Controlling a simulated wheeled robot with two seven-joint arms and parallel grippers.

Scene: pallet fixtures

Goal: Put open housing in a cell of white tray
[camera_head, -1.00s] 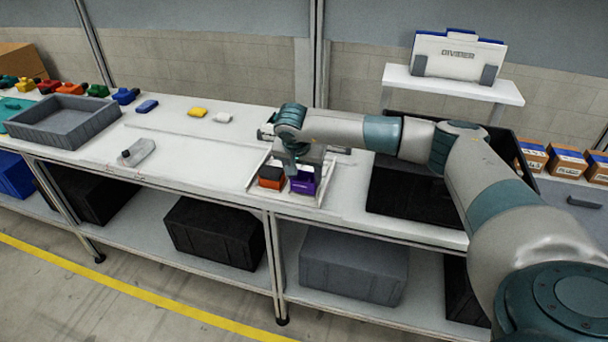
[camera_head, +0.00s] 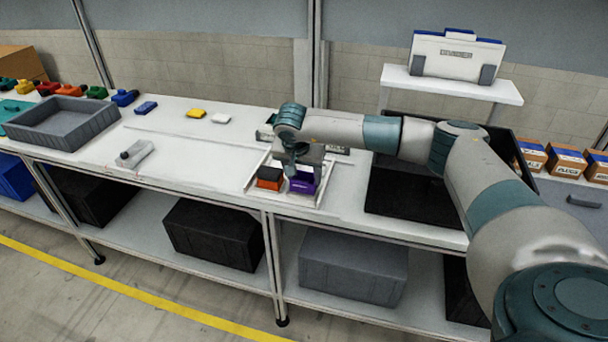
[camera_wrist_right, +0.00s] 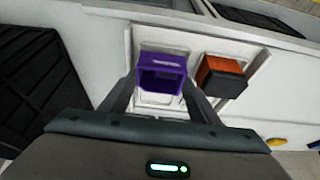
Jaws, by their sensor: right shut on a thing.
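The open housing is a purple open-topped box (camera_head: 303,184), also in the right wrist view (camera_wrist_right: 162,72). My right gripper (camera_head: 303,176) points down and is shut on it, with a finger on either side in the wrist view (camera_wrist_right: 161,90). The housing is over or in the right-hand cell of the white tray (camera_head: 329,172); whether it touches the cell floor I cannot tell. An orange housing with a dark top (camera_head: 269,179) sits in the tray's left cell, and shows at the right in the wrist view (camera_wrist_right: 222,76). My left gripper is not in view.
A black bin (camera_head: 410,200) is right of the tray. A grey bottle-like part (camera_head: 137,153), yellow (camera_head: 196,113) and white (camera_head: 221,118) pieces and a grey crate (camera_head: 65,122) are to the left. Bench between bottle and tray is mostly clear.

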